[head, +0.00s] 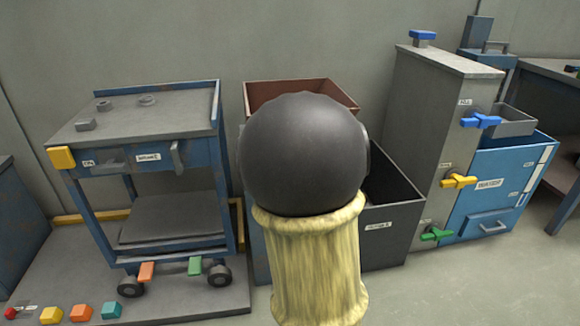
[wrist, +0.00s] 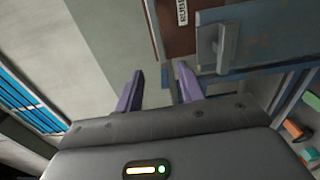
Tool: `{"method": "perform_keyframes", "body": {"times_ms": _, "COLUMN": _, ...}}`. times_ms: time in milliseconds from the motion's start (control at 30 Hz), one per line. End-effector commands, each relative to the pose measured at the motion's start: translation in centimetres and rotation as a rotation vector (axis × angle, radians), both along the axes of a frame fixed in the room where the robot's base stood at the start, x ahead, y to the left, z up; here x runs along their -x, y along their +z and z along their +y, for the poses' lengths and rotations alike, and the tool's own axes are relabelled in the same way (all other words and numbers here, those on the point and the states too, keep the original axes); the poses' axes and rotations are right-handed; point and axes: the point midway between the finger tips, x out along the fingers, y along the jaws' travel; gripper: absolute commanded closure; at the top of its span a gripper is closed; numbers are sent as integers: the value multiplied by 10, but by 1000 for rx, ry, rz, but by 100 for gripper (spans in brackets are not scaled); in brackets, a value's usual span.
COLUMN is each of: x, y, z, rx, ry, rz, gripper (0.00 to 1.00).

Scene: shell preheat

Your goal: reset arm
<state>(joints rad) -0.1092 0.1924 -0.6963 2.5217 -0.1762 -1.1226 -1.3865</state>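My gripper (wrist: 159,82) shows in the wrist view with its two purple fingers apart and nothing between them. Grey wall or floor surface lies beyond the fingertips. In the head view, a dark rounded joint and a yellowish link of my arm fill the middle, and the gripper itself is not visible there.
A blue wheeled cart (head: 150,118) stands at left, with coloured buttons (head: 80,313) below. A reddish-brown bin (head: 300,92) and a dark bin (head: 392,225) are partly hidden behind my arm. A grey cabinet (head: 425,120) with coloured valves stands at right. Floor (head: 480,285) is clear at front right.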

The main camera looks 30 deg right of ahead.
Motion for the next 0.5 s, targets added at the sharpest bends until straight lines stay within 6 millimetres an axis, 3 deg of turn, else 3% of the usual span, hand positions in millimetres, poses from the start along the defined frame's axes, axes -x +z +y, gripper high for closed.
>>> {"method": "perform_keyframes", "body": {"times_ms": 500, "x": -2, "y": -2, "z": 5, "rx": -66, "ry": 3, "rz": 18, "gripper": 62}}
